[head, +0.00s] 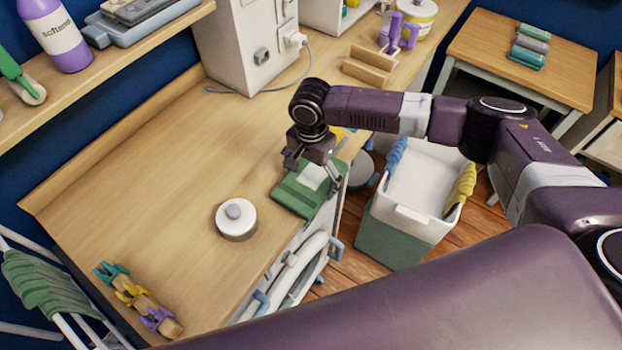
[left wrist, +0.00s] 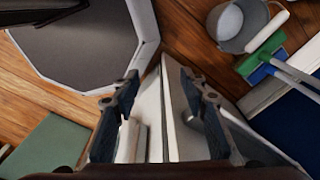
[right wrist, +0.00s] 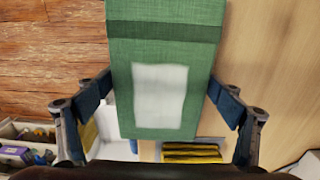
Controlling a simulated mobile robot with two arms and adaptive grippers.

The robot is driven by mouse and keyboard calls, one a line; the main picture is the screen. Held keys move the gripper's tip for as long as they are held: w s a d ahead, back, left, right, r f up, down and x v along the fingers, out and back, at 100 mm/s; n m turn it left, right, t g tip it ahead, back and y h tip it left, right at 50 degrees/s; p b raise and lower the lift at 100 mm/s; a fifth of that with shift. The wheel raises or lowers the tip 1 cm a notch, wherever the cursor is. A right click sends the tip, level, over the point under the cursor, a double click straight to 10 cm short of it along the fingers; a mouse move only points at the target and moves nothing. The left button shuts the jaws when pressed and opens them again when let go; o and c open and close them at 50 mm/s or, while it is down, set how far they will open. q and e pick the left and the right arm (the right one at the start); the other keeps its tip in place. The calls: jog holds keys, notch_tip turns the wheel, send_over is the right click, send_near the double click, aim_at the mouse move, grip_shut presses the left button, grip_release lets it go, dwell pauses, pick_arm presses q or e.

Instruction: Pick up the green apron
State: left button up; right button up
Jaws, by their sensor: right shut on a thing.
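The green apron (head: 293,196) is a folded green cloth with a white patch, at the front edge of the wooden counter. In the right wrist view the apron (right wrist: 165,35) lies between both fingers, with a darker green band across it. My right gripper (head: 307,168) reaches down over it and is shut on it, a finger at each side. I cannot tell whether the apron is clear of the counter. My left gripper (left wrist: 162,115) shows in the left wrist view with its fingers apart and empty, away from the apron.
A wooden piece with coloured clips (head: 135,295) lies at the near left. A white and green hamper (head: 410,215) stands on the floor to the right. The counter's middle is clear.

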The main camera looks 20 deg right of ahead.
aim_at(311, 178)
jog(key=shift+w+r, duration=0.1)
jog(key=shift+r, duration=0.2)
notch_tip(311, 178, up, 19)
jog(key=b, duration=0.4)
pick_arm(q)
notch_tip(311, 178, down, 10)
jog(key=b, duration=0.5)
jog(key=shift+w+r, duration=0.25)
jog(key=shift+w, duration=0.05)
pick_arm(e)
jog(key=s+d+f+n, duration=0.4)
jog(key=s+f+n, duration=0.5)
jog(key=s, duration=0.5)
jog(key=shift+d+n, duration=0.15)
jog(key=shift+n, duration=0.55)
